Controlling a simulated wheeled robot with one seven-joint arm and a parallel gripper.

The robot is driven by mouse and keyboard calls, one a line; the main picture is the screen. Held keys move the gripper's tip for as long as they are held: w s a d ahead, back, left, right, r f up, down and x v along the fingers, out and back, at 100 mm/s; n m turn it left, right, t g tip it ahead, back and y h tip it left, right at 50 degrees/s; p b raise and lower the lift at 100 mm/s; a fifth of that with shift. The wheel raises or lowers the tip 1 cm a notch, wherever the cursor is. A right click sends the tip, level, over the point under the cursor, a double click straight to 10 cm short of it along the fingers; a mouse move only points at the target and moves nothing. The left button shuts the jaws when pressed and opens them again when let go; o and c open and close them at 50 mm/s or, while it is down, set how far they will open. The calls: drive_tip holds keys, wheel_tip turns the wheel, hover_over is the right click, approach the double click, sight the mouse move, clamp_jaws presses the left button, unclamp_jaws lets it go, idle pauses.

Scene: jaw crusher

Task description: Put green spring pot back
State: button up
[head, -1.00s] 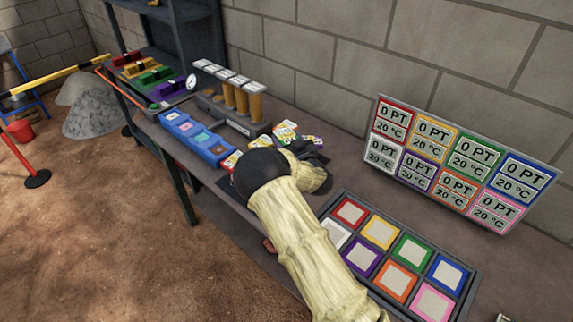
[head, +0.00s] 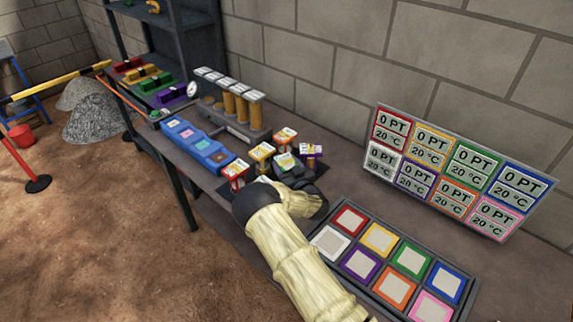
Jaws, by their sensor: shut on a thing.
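The green spring pot (head: 285,163) appears in the head view at the front of a small cluster of pots, with a pale top and a little green showing. My gripper (head: 298,170) is right at it and shut on it. The dark wrist hides the fingertips and much of the pot's lower part. I cannot tell whether the pot touches the dark mat (head: 318,182) under it. The red (head: 235,173), yellow (head: 262,152), orange (head: 286,135) and purple (head: 311,151) pots stand close around it.
A tray of coloured square pads (head: 322,243) lies to the right of my arm. A display panel (head: 455,170) stands behind it. A blue block row (head: 196,143) and a rack of amber tubes (head: 230,104) stand to the left. The bench between pots and panel is clear.

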drive_tip(key=shift+f, duration=0.1)
drive_tip(key=shift+f+b, duration=0.3)
drive_tip(key=shift+b, duration=0.05)
drive_tip(key=shift+f, duration=0.2)
drive_tip(key=o, duration=1.2)
drive_tip(key=shift+d+f, duration=0.1)
drive_tip(key=shift+o, duration=0.2)
drive_tip(key=shift+s, duration=0.1)
drive_tip(key=shift+r+p, duration=0.4)
drive_tip(key=shift+r, duration=0.1)
drive_tip(key=shift+s+d, duration=0.15)
drive_tip(key=b+v, duration=0.2)
drive_tip(key=v, duration=0.4)
drive_tip(key=shift+s+d+r, duration=0.15)
drive_tip(key=shift+s, duration=0.25)
